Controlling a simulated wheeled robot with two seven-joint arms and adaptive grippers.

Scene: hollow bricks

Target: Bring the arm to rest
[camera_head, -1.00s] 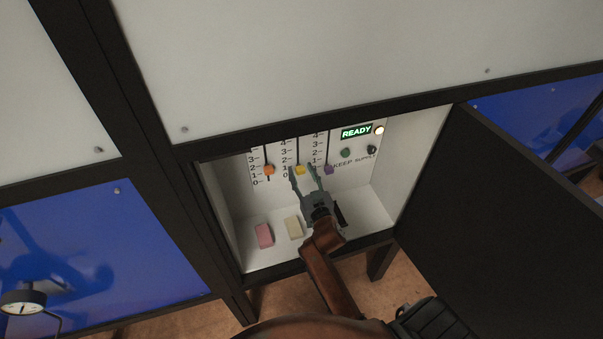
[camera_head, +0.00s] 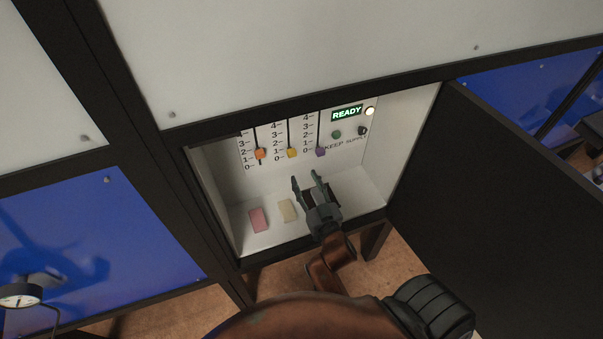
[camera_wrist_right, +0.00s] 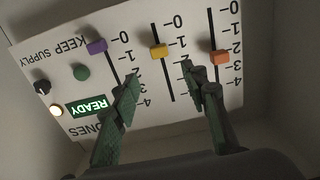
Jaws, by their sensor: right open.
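My right gripper (camera_head: 306,178) is open and empty at the front of an open white-lined cabinet bay (camera_head: 365,190). Its two fingers point in toward the back panel, apart from the sliders in the head view. The panel carries an orange slider (camera_head: 260,154), a yellow slider (camera_head: 292,153) and a purple slider (camera_head: 320,151) on numbered scales. In the right wrist view, the open fingers (camera_wrist_right: 161,74) show in front of the panel, with the purple (camera_wrist_right: 97,46), yellow (camera_wrist_right: 158,51) and orange (camera_wrist_right: 220,57) knobs beyond. My left gripper is not in view.
A green READY display (camera_head: 347,113), lit lamp (camera_head: 370,111), green button (camera_head: 336,134) and black knob (camera_head: 362,131) are on the panel. A pink block (camera_head: 258,220) and cream block (camera_head: 287,210) lie on the bay floor. An open black door (camera_head: 490,210) stands right. A gauge (camera_head: 20,296) is lower left.

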